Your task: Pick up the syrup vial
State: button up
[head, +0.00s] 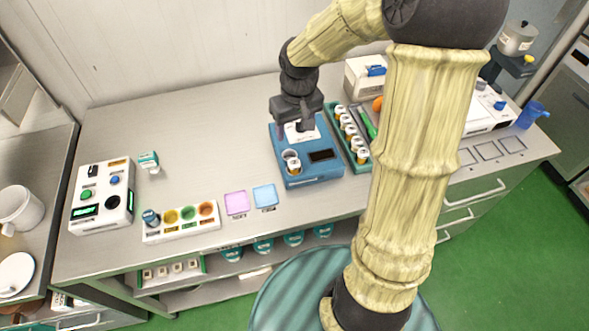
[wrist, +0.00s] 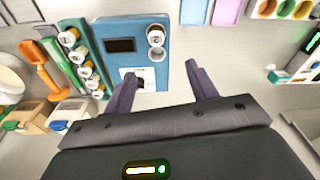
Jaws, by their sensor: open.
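Several small amber vials with white caps stand in a green rack (head: 355,150), which also shows in the wrist view (wrist: 88,62). Another white-capped vial (head: 294,167) sits at the front left of a blue device (head: 325,172), beside a round grey-white well or cap (head: 289,154). I cannot tell which one is the syrup vial, as no label is readable. My gripper (head: 295,127) is open and empty, above the rear of the blue device. In the wrist view my gripper's fingers (wrist: 160,70) are apart, with the device's round spots (wrist: 156,36) just beyond them.
Left of the device lie pink (head: 237,203) and blue (head: 265,196) squares, a strip of coloured cups (head: 182,221) and a white control box (head: 103,194). A white box (head: 365,78) stands behind the rack. The counter's back left is clear.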

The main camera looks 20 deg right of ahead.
send_over(294, 162)
jog(key=f, duration=1.1)
jog(key=shift+s+a+f, duration=0.15)
jog(key=shift+s+a, duration=0.15)
jog(key=shift+a, duration=0.05)
jog(key=shift+d+f, duration=0.25)
jog(key=shift+f, duration=0.2)
jog(key=shift+a, duration=0.2)
jog(key=shift+s+f+p, duration=0.15)
jog(key=shift+f+p, duration=0.2)
jog(key=shift+p, duration=0.05)
jog(key=f, duration=0.4)
jog(key=shift+w+d+f+p, duration=0.2)
jog(key=shift+w+d+p, duration=0.15)
jog(key=shift+w, duration=0.05)
jog(key=c, duration=1.1)
